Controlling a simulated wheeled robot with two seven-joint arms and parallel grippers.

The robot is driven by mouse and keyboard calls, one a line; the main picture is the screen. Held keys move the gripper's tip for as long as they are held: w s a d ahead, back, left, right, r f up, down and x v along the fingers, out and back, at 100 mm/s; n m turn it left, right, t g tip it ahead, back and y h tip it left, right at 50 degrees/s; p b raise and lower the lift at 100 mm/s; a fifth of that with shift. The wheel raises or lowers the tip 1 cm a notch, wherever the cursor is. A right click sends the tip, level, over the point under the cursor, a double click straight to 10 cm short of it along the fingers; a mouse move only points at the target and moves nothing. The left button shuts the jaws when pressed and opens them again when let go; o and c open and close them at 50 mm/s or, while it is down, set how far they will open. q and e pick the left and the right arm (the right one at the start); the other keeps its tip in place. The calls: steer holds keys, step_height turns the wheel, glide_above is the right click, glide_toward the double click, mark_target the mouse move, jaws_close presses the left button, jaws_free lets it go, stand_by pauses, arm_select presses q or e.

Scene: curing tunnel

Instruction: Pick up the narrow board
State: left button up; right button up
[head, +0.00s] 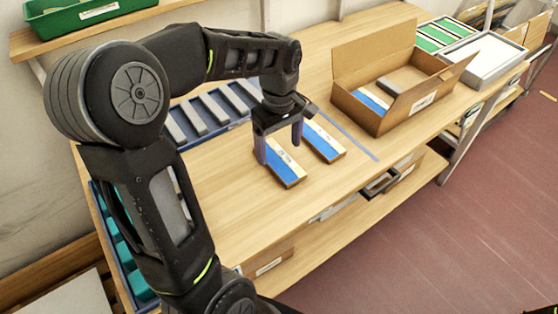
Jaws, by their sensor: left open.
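Two boards with blue and light wood-coloured faces lie side by side on the wooden bench: a left board (281,167) and a right board (325,145). I cannot tell for sure which is the narrow board. My left gripper (280,154) points down over the left board, open, with one finger at its left edge and the other towards the gap between the boards. The gripper hides part of the boards' far ends. I cannot tell whether the fingers touch the left board. My right gripper is not in view.
An open cardboard box (398,117) with blue and grey items stands to the right. A tray with grey bars (207,113) lies behind my left arm. White and green trays (483,54) stand at the far right. The bench in front of the boards (240,205) is clear.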

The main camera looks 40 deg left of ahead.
mark_target(279, 160)
arm_select(q)
step_height(279, 160, down, 4)
steer(key=shift+r, duration=0.15)
steer(key=shift+c, duration=0.2)
stand_by(0.4)
steer(key=c, duration=1.4)
steer(key=shift+c, duration=0.2)
step_height(279, 160, up, 10)
stand_by(0.3)
